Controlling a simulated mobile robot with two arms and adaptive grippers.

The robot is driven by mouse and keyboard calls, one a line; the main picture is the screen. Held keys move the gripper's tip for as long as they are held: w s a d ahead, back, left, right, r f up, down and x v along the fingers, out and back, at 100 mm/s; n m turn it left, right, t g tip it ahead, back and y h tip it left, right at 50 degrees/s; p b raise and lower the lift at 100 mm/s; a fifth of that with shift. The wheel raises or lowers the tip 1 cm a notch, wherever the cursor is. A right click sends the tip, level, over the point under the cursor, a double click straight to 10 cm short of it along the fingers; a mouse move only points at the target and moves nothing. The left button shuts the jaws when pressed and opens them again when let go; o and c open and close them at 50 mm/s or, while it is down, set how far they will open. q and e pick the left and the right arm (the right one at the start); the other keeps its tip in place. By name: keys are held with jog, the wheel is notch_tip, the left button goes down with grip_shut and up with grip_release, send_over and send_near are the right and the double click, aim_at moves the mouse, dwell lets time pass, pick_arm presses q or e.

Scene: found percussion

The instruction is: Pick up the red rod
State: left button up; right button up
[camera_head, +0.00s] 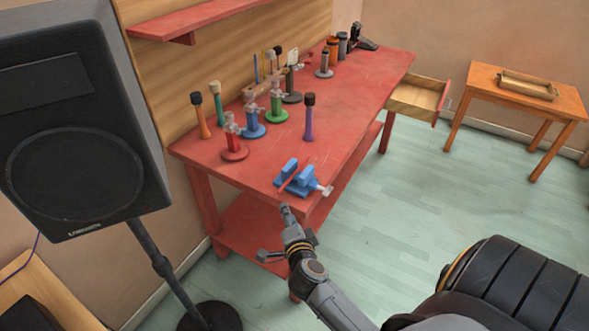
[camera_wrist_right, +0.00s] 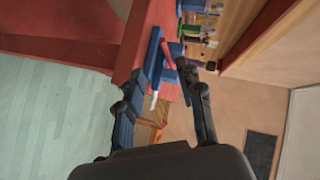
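The red rod (camera_head: 289,182) lies slanted in the jaws of the blue vise (camera_head: 306,178) at the table's near edge in the head view. In the right wrist view the red rod (camera_wrist_right: 167,54) shows ahead, beside the blue vise jaw (camera_wrist_right: 153,56). My right gripper (camera_head: 275,234) is just off the near edge, below and in front of the vise, with its fingers spread wide and nothing between them. Its open fingers also show in the right wrist view (camera_wrist_right: 172,73), apart from the rod. My left gripper is not in view.
The red workbench (camera_head: 352,95) carries several coloured stands and upright handled sticks, including a purple one (camera_head: 309,118) behind the vise. A black speaker (camera_head: 75,150) stands at the left. An open drawer (camera_head: 418,98) juts from the bench's right.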

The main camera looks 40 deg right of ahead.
aim_at(282, 190)
jog(key=shift+r+b+x, duration=0.15)
jog(key=shift+b+x, duration=0.1)
jog(key=shift+x, duration=3.2)
jog(key=shift+r+b+x, duration=0.15)
jog(key=shift+b+x, duration=0.05)
jog(key=shift+x, duration=3.2)
jog(key=shift+d, duration=0.2)
grip_shut()
